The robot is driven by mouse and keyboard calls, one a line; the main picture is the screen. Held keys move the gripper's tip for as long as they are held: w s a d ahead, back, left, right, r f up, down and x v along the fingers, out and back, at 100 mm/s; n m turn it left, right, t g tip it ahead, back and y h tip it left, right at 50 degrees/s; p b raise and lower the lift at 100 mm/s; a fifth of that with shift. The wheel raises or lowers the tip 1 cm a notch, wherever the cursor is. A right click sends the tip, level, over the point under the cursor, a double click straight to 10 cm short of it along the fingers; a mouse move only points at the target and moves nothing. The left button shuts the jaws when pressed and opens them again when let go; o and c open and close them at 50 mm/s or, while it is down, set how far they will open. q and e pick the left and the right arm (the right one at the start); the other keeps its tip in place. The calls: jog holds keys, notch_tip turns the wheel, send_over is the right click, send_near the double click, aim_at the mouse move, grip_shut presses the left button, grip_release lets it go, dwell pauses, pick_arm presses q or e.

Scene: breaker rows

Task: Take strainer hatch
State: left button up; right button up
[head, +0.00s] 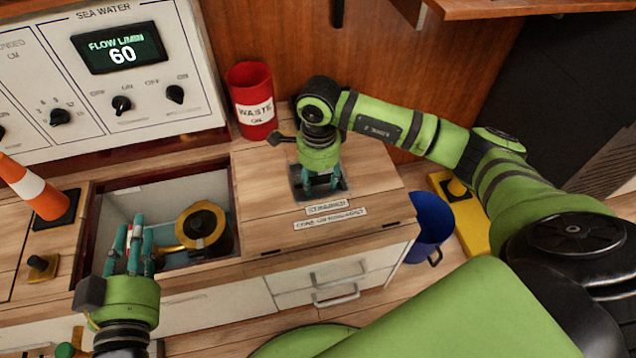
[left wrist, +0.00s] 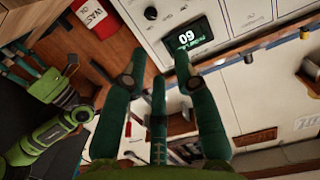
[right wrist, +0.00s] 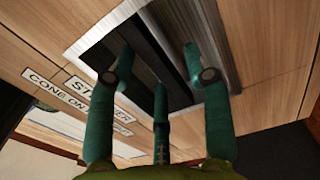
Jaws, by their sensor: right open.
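The strainer hatch (head: 375,182) is a wooden panel in the counter top with "STRAINER" and "CONE ON" labels (head: 328,206). A dark recessed metal pull (head: 345,187) sits in it, also in the right wrist view (right wrist: 137,57). My right gripper (head: 321,184) points down over this recess with its fingers spread. In the right wrist view its fingertips are at the recess; I cannot tell whether they touch metal. My left gripper (head: 131,228) is open and empty by the front edge of the open well. An orange and white cone (head: 38,192) stands at the left.
The open well (head: 160,195) holds a yellow and black round part (head: 202,226). A red waste bin (head: 251,100) stands behind the hatch. A blue bucket (head: 431,222) and a yellow block (head: 473,222) are at the right. A control panel (head: 110,80) reads 60.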

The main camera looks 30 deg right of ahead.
jog(key=shift+f, duration=0.35)
grip_shut()
jog(key=shift+w+r, duration=0.1)
jog(key=shift+r, duration=0.05)
pick_arm(q)
jog(key=shift+d+r+t, duration=0.2)
jog(key=shift+r+t, duration=0.1)
jog(key=shift+r, duration=0.25)
